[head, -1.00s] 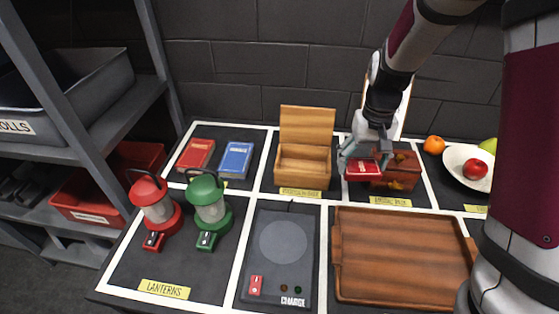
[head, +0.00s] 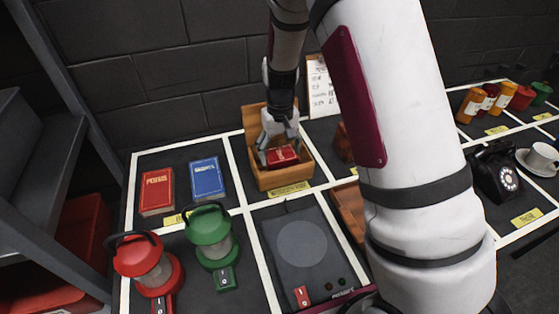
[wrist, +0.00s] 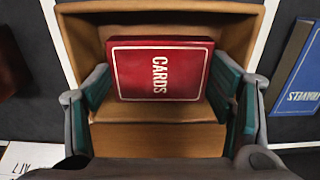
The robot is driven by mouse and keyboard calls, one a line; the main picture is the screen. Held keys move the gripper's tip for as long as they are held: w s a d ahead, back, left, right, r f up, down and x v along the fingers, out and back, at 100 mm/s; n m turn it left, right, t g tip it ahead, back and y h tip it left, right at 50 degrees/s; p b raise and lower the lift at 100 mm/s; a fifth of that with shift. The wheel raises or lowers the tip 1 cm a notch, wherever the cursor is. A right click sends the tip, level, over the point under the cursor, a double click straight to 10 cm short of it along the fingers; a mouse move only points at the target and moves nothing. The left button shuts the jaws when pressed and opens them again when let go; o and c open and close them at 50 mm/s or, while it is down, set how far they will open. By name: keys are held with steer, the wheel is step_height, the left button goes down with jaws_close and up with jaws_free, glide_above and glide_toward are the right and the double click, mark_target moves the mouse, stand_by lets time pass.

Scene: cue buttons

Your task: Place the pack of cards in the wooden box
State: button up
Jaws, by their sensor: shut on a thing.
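The red pack of cards (head: 283,155) is between the fingers of my gripper (head: 279,157), which is shut on it. In the wrist view the pack (wrist: 160,69) lies flat with its lettering up, a finger at each short side. The open wooden box (head: 293,178) is directly below, its lid raised at the back. In the wrist view the box (wrist: 158,138) surrounds the pack on several sides. The pack is over or within the box opening; I cannot tell whether it touches the floor. My gripper hides part of the box inside.
A red book (head: 157,191) and a blue book (head: 206,178) lie left of the box. Red (head: 148,262) and green (head: 212,238) lanterns stand nearer. A charging pad (head: 302,246) is in front. My arm hides much of the right side, including most of the wooden tray.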

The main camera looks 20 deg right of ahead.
mark_target(280, 154)
steer(key=shift+f, duration=1.85)
steer(key=shift+f, duration=0.15)
steer(key=o, duration=0.9)
step_height(280, 154, up, 13)
steer(key=shift+f, duration=0.2)
steer(key=s+r+t, duration=0.1)
steer(key=s+r, duration=0.5)
steer(key=r, duration=0.2)
steer(key=s+r+t, duration=0.1)
steer(key=s+r, duration=0.1)
steer(key=s, duration=0.6)
steer(key=s+r, duration=0.3)
steer(key=s, duration=0.5)
steer(key=s+r+t, duration=0.1)
steer(key=s+r, duration=0.1)
steer(key=s, duration=0.7)
steer(key=shift+d+r+t, duration=0.2)
steer(key=shift+r+t, duration=0.1)
steer(key=shift+r, duration=0.1)
